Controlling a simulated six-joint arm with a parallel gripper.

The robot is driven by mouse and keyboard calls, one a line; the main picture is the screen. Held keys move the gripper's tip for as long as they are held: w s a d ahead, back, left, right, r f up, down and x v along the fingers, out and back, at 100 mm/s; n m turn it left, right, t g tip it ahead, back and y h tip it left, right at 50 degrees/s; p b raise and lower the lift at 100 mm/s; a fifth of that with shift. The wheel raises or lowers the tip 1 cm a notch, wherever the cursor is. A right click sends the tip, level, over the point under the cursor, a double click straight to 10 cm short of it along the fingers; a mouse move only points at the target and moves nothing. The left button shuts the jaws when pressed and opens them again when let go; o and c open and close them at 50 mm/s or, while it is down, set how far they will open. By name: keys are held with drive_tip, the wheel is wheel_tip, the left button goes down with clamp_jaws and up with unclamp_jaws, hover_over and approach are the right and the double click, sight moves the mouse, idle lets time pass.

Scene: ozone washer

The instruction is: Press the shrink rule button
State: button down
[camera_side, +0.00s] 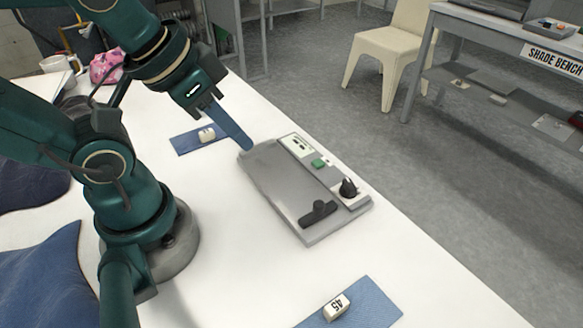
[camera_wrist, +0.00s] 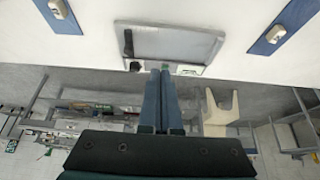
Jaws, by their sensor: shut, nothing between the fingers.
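A flat grey machine (camera_side: 285,190) lies on the white table, with a light control strip along its right side. A green button (camera_side: 319,163) sits on that strip, between a printed panel and a black knob (camera_side: 348,187). I cannot read a button name. My gripper (camera_side: 247,147) is shut and empty, its blue fingers pointing down at the machine's far left corner, short of the green button. I cannot tell whether the tips touch the machine. In the wrist view the shut fingers (camera_wrist: 163,73) reach toward the machine's control edge and partly cover it; the machine (camera_wrist: 172,43) shows beyond them.
A black handle (camera_side: 318,213) lies on the machine's lid. White blocks sit on blue mats, one behind (camera_side: 207,134) and one in front (camera_side: 337,307). A mug (camera_side: 62,66) and pink cloth (camera_side: 106,65) are at the back left.

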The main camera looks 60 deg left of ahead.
drive_tip(key=w+a+r+m+t+y, duration=0.1)
drive_tip(key=w+a+r+m+t, duration=0.15)
drive_tip(key=w+r+t, duration=0.35)
drive_tip(key=w+a+r+m+t+y, duration=0.1)
drive_tip(key=w+a+r+m+t, duration=0.2)
drive_tip(key=w, duration=0.5)
drive_tip(key=m+g+h, duration=0.6)
drive_tip(key=m, duration=0.2)
hover_over(312, 162)
wheel_tip(312, 162, down, 11)
drive_tip(key=shift+f, duration=0.15)
drive_tip(key=shift+f, duration=4.35)
